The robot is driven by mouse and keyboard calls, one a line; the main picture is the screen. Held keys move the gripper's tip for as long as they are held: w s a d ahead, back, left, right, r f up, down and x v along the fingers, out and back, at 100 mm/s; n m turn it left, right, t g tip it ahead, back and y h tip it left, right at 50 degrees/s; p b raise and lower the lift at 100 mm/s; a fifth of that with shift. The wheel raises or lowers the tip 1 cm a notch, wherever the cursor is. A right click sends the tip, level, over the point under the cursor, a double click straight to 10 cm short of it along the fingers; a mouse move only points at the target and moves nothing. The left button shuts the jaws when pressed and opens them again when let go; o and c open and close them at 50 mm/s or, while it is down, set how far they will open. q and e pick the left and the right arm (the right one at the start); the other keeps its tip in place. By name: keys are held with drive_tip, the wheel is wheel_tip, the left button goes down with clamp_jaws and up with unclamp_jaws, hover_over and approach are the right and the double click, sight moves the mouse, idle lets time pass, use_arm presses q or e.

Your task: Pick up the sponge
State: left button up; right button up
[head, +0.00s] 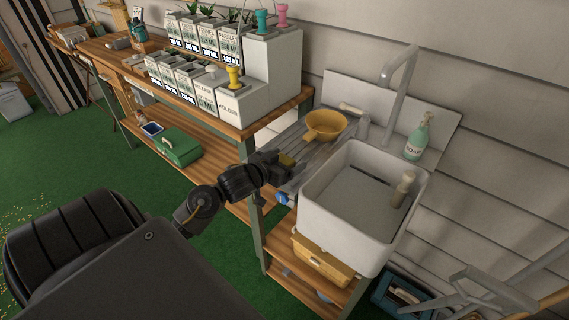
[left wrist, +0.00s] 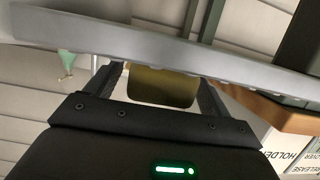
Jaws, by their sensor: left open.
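The sponge (head: 287,160) is a small yellow block at the near edge of the grey slatted drainboard (head: 305,150), left of the sink. In the left wrist view the sponge (left wrist: 162,88) looks olive-yellow and sits between two dark fingers. My left gripper (head: 279,163) is open and reaches in from the left at the sponge, with a finger on either side of it. Light gaps show beside the sponge, so the fingers do not look closed on it. Part of the sponge is hidden by the gripper in the head view. My right gripper is not in view.
A white sink (head: 330,217) with a tall tap (head: 397,75) stands right of the gripper. A yellow scoop (head: 325,125) lies on the drainboard behind the sponge. A green soap bottle (head: 418,138) stands behind the sink. Labelled white boxes (head: 243,103) fill the wooden bench to the left.

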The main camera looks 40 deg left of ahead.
use_arm(q)
drive_tip(key=shift+w+f, duration=0.15)
drive_tip(key=shift+w, duration=0.35)
drive_tip(key=c, duration=1.1)
drive_tip(key=shift+o, duration=0.2)
